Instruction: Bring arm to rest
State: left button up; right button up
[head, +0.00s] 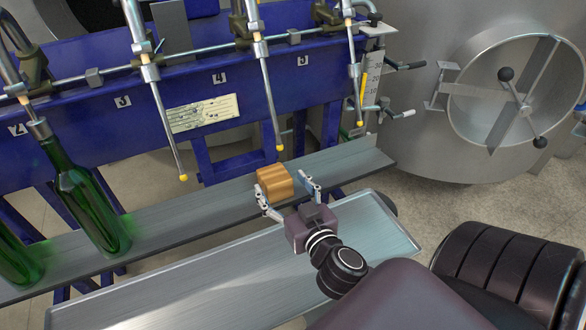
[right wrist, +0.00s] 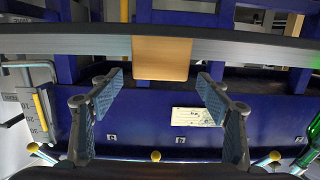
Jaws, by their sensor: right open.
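My right gripper (head: 285,190) is open, with its two fingers spread near a small wooden block (head: 275,181). The block sits on the narrow grey shelf (head: 190,208) below the filling spouts. In the right wrist view, the block (right wrist: 161,58) shows centred ahead of the open right gripper (right wrist: 160,80), with a gap on each side. The fingers are not closed on it. My left gripper is not in view.
Green bottles (head: 85,200) stand on the shelf at the left, one under a spout. The blue filler frame (head: 75,125) rises behind. An empty metal tray (head: 370,225) lies in front, under my right arm. A steel tank (head: 430,120) stands at right.

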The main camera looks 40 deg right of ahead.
jog(key=v, duration=0.7)
